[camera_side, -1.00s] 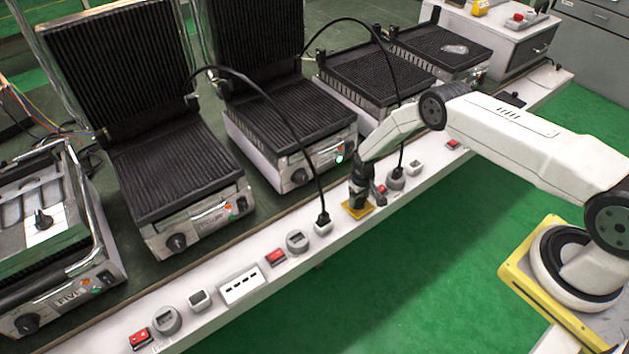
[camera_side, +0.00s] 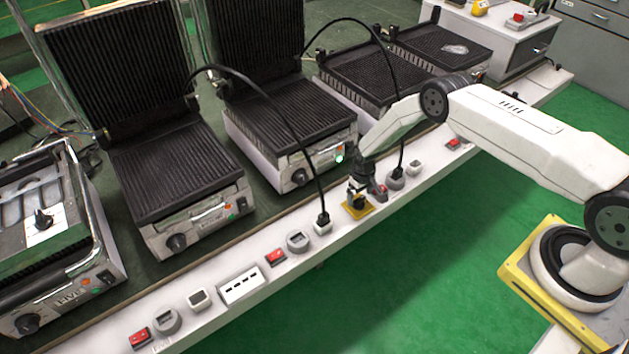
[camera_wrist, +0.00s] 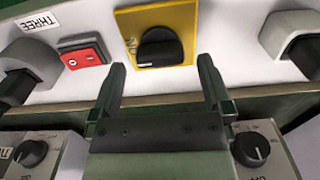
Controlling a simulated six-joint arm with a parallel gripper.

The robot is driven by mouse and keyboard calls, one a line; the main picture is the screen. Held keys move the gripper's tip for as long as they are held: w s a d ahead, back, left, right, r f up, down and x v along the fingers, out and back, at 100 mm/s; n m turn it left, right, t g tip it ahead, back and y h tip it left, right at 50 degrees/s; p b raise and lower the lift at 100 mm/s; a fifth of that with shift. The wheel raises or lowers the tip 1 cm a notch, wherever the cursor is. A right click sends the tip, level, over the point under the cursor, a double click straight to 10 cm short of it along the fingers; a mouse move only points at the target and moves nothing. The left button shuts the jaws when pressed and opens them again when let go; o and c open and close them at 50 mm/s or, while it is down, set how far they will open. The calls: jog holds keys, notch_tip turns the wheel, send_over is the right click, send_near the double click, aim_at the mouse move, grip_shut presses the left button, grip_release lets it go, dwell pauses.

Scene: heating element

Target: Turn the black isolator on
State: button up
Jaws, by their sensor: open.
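The black isolator (camera_wrist: 160,48) is a round black knob on a yellow square plate (camera_wrist: 184,20), set in the white rail. In the side view the yellow plate (camera_side: 357,209) shows below my gripper (camera_side: 357,187), with the dark knob partly hidden by the fingers. In the wrist view my gripper (camera_wrist: 163,75) is open. Its two fingers point at the knob from below in the picture, one to each side and apart from it. Nothing is between the fingers.
A red switch (camera_wrist: 84,52) and a grey socket (camera_wrist: 30,65) sit left of the yellow plate in the wrist view; another socket (camera_wrist: 295,40) is at its right. Contact grills with dark ribbed plates (camera_side: 180,160) stand behind the rail. A black cable (camera_side: 272,135) arches down to the rail.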

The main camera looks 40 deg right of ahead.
jog(key=shift+r, duration=3.1)
jog(key=shift+w+a+r, duration=0.1)
jog(key=shift+r, duration=0.55)
notch_tip(320, 180, up, 10)
send_over(359, 198)
jog(key=s+a, duration=0.1)
jog(key=a, duration=0.1)
jog(key=s+a+r+t, duration=0.1)
jog(key=s+a+r, duration=0.1)
jog(key=s+r, duration=0.5)
jog(key=s+a+r+t, duration=0.1)
jog(key=s+a+r, duration=0.1)
jog(key=s+r, duration=1)
jog(key=s, duration=0.2)
jog(key=shift+s+a+r+t, duration=0.15)
jog(key=shift+s+a+t, duration=0.15)
jog(key=shift+a, duration=0.1)
